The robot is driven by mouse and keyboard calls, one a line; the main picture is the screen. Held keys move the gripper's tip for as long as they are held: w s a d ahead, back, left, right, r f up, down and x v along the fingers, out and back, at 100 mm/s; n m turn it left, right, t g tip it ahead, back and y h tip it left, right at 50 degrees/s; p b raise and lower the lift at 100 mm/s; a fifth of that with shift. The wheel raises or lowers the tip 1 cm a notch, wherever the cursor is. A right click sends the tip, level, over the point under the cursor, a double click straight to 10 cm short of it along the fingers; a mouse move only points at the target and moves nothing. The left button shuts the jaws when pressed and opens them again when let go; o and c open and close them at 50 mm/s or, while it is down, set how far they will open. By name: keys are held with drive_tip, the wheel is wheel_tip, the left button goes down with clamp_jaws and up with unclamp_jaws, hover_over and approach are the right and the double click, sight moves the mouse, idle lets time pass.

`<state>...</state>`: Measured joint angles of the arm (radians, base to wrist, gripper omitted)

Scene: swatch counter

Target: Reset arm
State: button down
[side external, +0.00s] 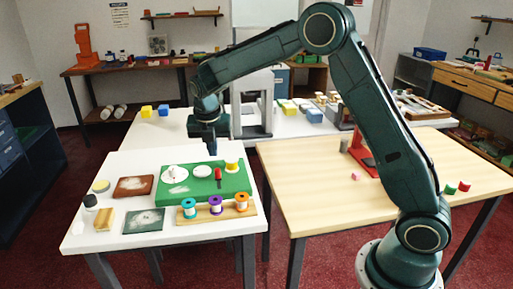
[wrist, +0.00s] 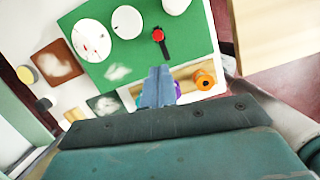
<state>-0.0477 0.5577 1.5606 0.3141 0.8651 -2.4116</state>
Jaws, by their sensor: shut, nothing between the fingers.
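My gripper (side external: 211,152) hangs pointing down near the back edge of the white table (side external: 85,240), behind the green board (side external: 200,188) in the side view. Its height above the table is hard to tell. In the wrist view the gripper's fingers (wrist: 158,88) are together, with nothing between them. There they overlap the edge of the green board (wrist: 190,42) and hide part of the spool rack. My arm arches up from its base at the right and reaches left.
In front, teal (side external: 189,208), purple (side external: 215,205) and orange (side external: 241,201) spools stand on a wooden rack. A wooden table (side external: 310,190) stands right, beyond a gap.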

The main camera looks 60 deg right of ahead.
drive_tip(key=shift+a+r, duration=0.1)
drive_tip(key=shift+r, duration=0.25)
drive_tip(key=s+a+r+m+t+y, duration=0.1)
drive_tip(key=s+r+m, duration=0.5)
drive_tip(key=s, duration=0.2)
drive_tip(key=s+r+m+t, duration=0.1)
drive_tip(key=s+r+m, duration=0.55)
drive_tip(key=s, duration=0.25)
drive_tip(key=s+a+f+m+t+y, duration=0.1)
drive_tip(key=s+a+m+t, duration=0.1)
drive_tip(key=s+m, duration=1)
drive_tip(key=s, duration=0.6)
drive_tip(key=shift+f+m, duration=0.15)
drive_tip(key=shift+m, duration=0.2)
